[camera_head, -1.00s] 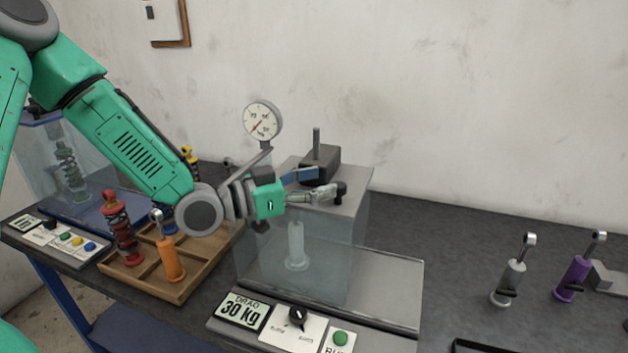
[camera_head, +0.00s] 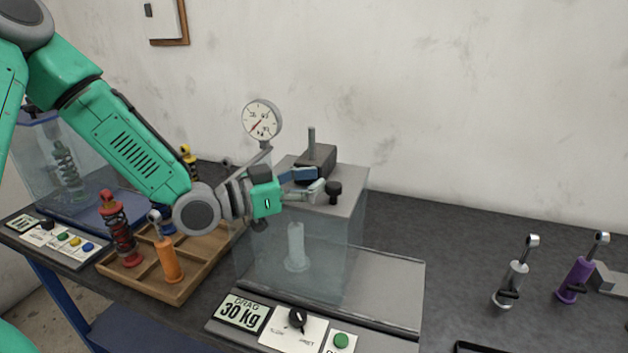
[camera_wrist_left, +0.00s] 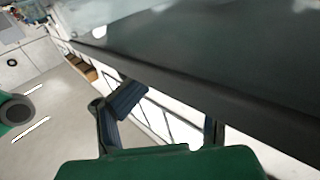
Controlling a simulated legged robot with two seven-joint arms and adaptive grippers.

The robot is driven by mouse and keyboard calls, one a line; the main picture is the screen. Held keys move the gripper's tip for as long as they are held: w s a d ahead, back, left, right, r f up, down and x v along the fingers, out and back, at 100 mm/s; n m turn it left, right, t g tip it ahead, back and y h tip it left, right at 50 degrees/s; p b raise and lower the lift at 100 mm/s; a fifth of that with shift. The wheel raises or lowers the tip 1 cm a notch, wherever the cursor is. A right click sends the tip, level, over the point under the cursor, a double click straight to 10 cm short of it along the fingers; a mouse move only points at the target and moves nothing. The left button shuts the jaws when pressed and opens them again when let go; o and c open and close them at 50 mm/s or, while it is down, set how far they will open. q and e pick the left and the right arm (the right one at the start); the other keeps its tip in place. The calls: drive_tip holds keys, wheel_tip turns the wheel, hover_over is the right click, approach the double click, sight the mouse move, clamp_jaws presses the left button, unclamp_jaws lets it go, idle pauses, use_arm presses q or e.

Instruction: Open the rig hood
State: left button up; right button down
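The rig hood (camera_head: 345,235) is a see-through box with a grey top, standing over a pale upright damper (camera_head: 296,247). A black knob (camera_head: 333,187) stands on the hood's top near its right side. My left gripper (camera_head: 319,181) is over the hood's top, its fingers spread apart and its tips just left of the knob. I cannot tell if a finger touches the knob. In the left wrist view the fingers (camera_wrist_left: 168,122) are also apart with nothing seen between them. My right gripper is not in view.
A dark block with a post (camera_head: 315,162) is at the back of the hood's top, by a dial gauge (camera_head: 262,121). A control panel (camera_head: 285,325) is in front. A wooden tray (camera_head: 185,292) with dampers stands left. Grey and purple dampers (camera_head: 575,280) stand right.

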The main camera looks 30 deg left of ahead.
sight(294, 203)
use_arm(q)
drive_tip(key=shift+s+a+r, duration=0.1)
drive_tip(key=shift+s, duration=0.05)
drive_tip(key=shift+a, duration=0.1)
drive_tip(key=shift+s+a, duration=0.1)
drive_tip(key=shift+a, duration=0.1)
drive_tip(key=shift+s+a+p, duration=0.3)
drive_tip(key=shift+s+p, duration=0.1)
drive_tip(key=shift+p, duration=0.05)
drive_tip(key=shift+p+v, duration=0.65)
drive_tip(key=shift+v, duration=0.5)
drive_tip(key=p+v, duration=0.6)
drive_tip(key=v, duration=0.6)
drive_tip(key=shift+s, duration=0.25)
